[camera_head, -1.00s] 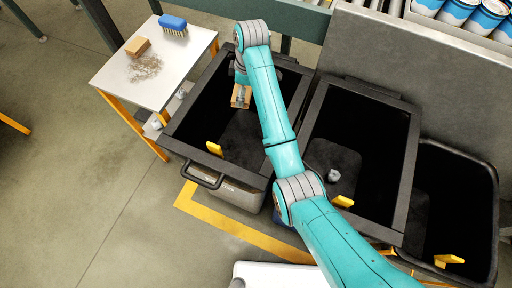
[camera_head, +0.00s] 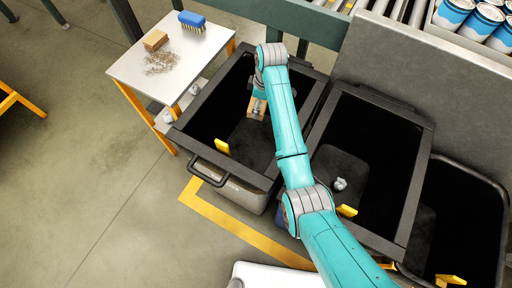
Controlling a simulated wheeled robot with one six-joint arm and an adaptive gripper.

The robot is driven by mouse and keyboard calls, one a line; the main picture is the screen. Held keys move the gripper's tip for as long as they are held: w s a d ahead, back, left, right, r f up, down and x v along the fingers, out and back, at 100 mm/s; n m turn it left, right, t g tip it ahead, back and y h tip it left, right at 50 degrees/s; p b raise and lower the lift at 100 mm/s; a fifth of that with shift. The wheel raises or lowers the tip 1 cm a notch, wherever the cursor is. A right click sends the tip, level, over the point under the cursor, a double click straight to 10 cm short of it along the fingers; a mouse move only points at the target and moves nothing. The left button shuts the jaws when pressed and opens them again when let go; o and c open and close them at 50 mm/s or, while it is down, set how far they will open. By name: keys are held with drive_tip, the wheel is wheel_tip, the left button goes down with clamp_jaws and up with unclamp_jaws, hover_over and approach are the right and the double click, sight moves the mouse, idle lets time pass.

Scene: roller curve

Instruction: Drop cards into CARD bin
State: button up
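My gripper (camera_head: 258,108) hangs at the end of my teal arm inside the mouth of the left black bin (camera_head: 272,183). A small tan, flat card-like piece (camera_head: 254,103) is at its fingertips and appears held between them; the fingers are small and partly hidden. The left bin has a yellow tab, a front handle and small lettering on its front that I cannot read. Its inside is very dark, with a grey patch at the bottom, and I see no loose cards there.
A middle bin (camera_head: 421,165) holds a small crumpled grey lump (camera_head: 340,184). Another bin (camera_head: 502,215) stands at the right. A small table (camera_head: 196,48) at the left bears a sponge-like block (camera_head: 155,40), a blue brush (camera_head: 192,20) and brown crumbs. Cans (camera_head: 485,22) sit at the upper right.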

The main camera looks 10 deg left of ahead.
drive_tip(key=o, duration=0.6)
drive_tip(key=shift+o, duration=0.2)
drive_tip(key=shift+r, duration=0.15)
drive_tip(key=shift+d+r, duration=0.2)
drive_tip(key=shift+r, duration=1)
drive_tip(key=shift+d+r, duration=0.15)
drive_tip(key=shift+r, duration=1)
drive_tip(key=shift+d+r, duration=0.2)
drive_tip(key=shift+r, duration=1)
